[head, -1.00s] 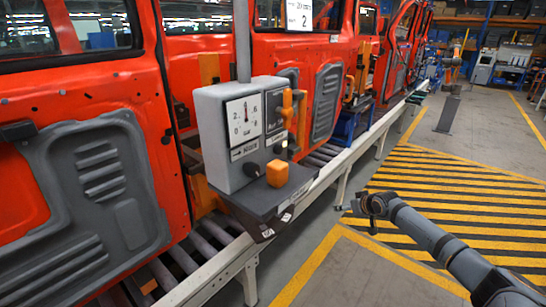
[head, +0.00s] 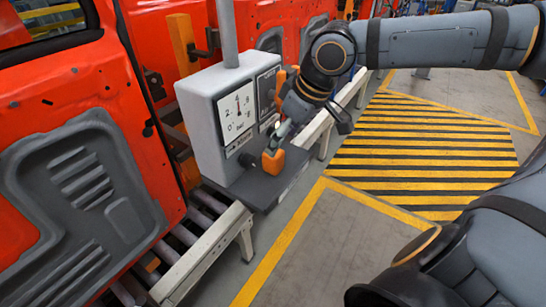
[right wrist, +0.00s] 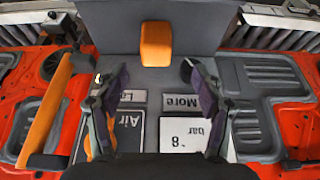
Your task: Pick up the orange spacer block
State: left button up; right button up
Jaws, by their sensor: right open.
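The orange spacer block (head: 273,163) sits on the dark grey shelf (head: 258,190) in front of the gauge box. It also shows at the top middle of the right wrist view (right wrist: 156,44). My right gripper (head: 276,145) reaches in from the right in the head view and is right at the block, partly covering it. In the right wrist view my right gripper (right wrist: 154,68) is open and empty. Its fingertips are spread to either side, and the block lies just past them, roughly centred. Contact is not visible. My left gripper is not in view.
The grey gauge box (head: 207,128) with its white dial (head: 238,112) stands directly behind the shelf. Orange-red vehicle doors (head: 70,150) line the left, above a roller conveyor (head: 195,260). The yellow-striped floor (head: 420,150) to the right is open.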

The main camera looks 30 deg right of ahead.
aim_at(273, 161)
jog(key=shift+w+a+f, duration=0.15)
jog(key=shift+a+f, duration=0.05)
jog(key=shift+f, duration=0.2)
jog(key=shift+w+a+f, duration=0.15)
jog(key=shift+f, duration=0.2)
jog(key=f, duration=0.1)
jog(key=w+f, duration=0.1)
jog(key=w+f+p, duration=0.1)
jog(key=shift+w+d+f, duration=0.1)
jog(key=shift+d+f, duration=0.15)
jog(key=shift+f, duration=0.45)
jog(key=shift+a+f, duration=0.15)
jog(key=shift+w+a, duration=0.15)
jog(key=shift+c, duration=0.6)
jog(key=c, duration=1.1)
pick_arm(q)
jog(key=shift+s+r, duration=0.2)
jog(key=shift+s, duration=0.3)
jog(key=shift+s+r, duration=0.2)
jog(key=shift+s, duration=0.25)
pick_arm(e)
jog(key=shift+c, duration=0.2)
